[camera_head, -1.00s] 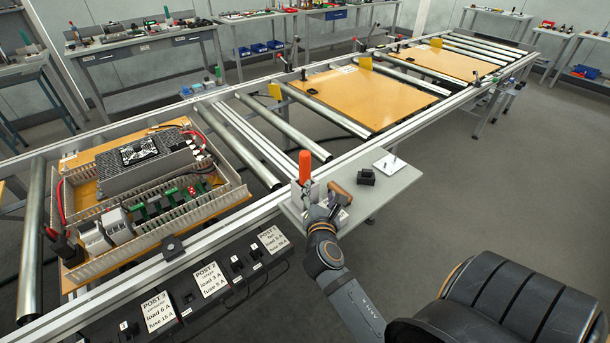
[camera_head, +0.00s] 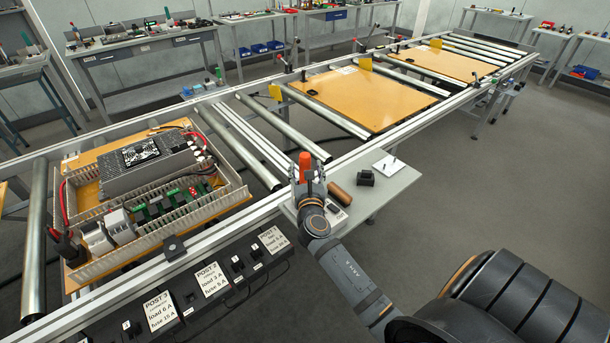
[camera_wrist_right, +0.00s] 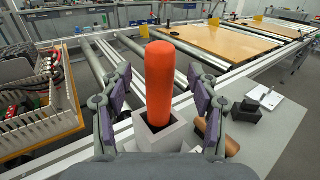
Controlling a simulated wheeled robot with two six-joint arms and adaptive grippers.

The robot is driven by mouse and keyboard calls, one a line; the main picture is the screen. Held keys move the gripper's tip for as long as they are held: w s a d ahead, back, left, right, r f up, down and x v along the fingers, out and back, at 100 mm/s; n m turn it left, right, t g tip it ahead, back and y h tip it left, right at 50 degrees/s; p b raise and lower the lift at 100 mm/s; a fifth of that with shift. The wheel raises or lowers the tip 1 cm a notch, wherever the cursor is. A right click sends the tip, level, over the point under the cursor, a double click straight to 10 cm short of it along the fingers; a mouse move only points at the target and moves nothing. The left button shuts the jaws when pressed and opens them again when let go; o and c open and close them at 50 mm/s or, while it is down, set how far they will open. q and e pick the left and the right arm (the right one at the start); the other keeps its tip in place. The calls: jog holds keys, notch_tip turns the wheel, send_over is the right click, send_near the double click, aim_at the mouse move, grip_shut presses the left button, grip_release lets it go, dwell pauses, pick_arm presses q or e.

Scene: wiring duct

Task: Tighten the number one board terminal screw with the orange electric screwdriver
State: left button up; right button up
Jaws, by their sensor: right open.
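The orange electric screwdriver (camera_head: 305,162) stands upright in a grey square holder (camera_wrist_right: 163,136) on the small side shelf. In the right wrist view the screwdriver's orange handle (camera_wrist_right: 160,82) rises between the two fingers of my right gripper (camera_wrist_right: 157,98). The fingers are open, with a gap on each side of the handle. In the head view my right gripper (camera_head: 309,184) covers the lower part of the screwdriver and its holder. The board (camera_head: 108,217) with green terminal blocks (camera_head: 160,205) lies at the left on the conveyor. The number one terminal screw is too small to make out. My left gripper is not in view.
The shelf (camera_head: 385,190) also carries a brown cylinder (camera_head: 342,193), a black block (camera_head: 366,178) and a white plate with a pin (camera_head: 389,164). Labelled post boxes (camera_head: 212,280) line the conveyor's front.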

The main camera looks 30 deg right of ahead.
aim_at(305, 166)
jog(key=x, duration=0.3)
jog(key=shift+w+d+f, duration=0.1)
jog(key=shift+w+f, duration=0.1)
jog(key=shift+s+r, duration=0.1)
jog(key=shift+c, duration=1.2)
grip_shut()
